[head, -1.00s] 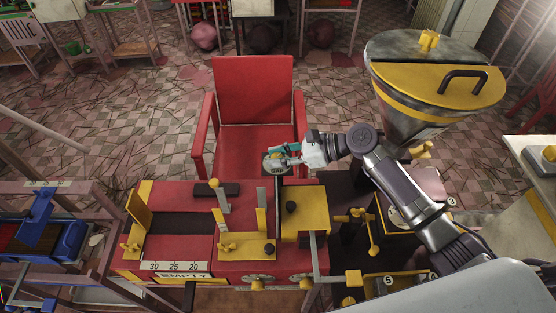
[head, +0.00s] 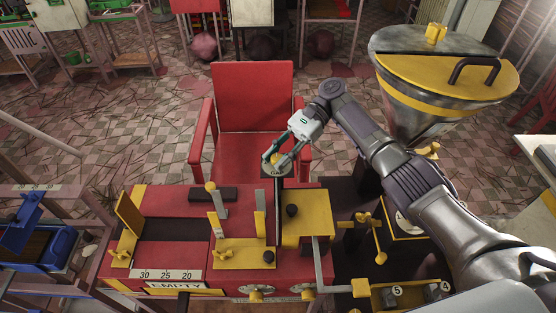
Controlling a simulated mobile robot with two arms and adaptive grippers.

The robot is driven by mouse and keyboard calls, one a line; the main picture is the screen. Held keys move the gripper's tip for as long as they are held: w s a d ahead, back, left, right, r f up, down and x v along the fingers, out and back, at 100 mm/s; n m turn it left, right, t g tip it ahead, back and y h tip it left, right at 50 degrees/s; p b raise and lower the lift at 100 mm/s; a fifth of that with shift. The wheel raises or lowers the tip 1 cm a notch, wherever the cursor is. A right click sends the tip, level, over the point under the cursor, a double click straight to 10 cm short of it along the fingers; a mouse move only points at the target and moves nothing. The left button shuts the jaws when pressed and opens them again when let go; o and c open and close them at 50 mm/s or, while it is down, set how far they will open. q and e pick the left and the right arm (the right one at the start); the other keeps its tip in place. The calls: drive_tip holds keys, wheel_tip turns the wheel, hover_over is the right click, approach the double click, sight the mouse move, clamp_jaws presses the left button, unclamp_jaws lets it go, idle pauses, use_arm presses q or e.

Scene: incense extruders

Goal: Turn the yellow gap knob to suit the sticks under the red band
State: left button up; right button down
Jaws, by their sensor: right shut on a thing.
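The yellow gap knob (head: 275,158) stands on a round dial (head: 275,171) lettered GAP. The dial is on a dark post at the back of the red machine (head: 190,205), in front of the red chair. My right gripper (head: 277,160) reaches down from the upper right and is shut on the yellow knob, with its teal fingers around it. The fingers partly cover the knob and dial, so the dial's setting cannot be read. I cannot make out a red band or sticks under it. My left gripper is not in view.
A scale plate (head: 166,275) reads 30 25 20, above an EMPTY label (head: 175,287). A yellow-lidded hopper (head: 440,85) stands close to my right arm. A red chair (head: 254,100) is behind the machine. A blue tray (head: 60,245) is at the left.

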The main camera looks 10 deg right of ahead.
drive_tip(key=shift+n+g+h, duration=0.5)
drive_tip(key=shift+n, duration=0.1)
drive_tip(key=shift+f+b, duration=0.1)
drive_tip(key=shift+b, duration=0.2)
drive_tip(key=c, duration=0.9)
unclamp_jaws()
drive_tip(key=shift+o, duration=0.2)
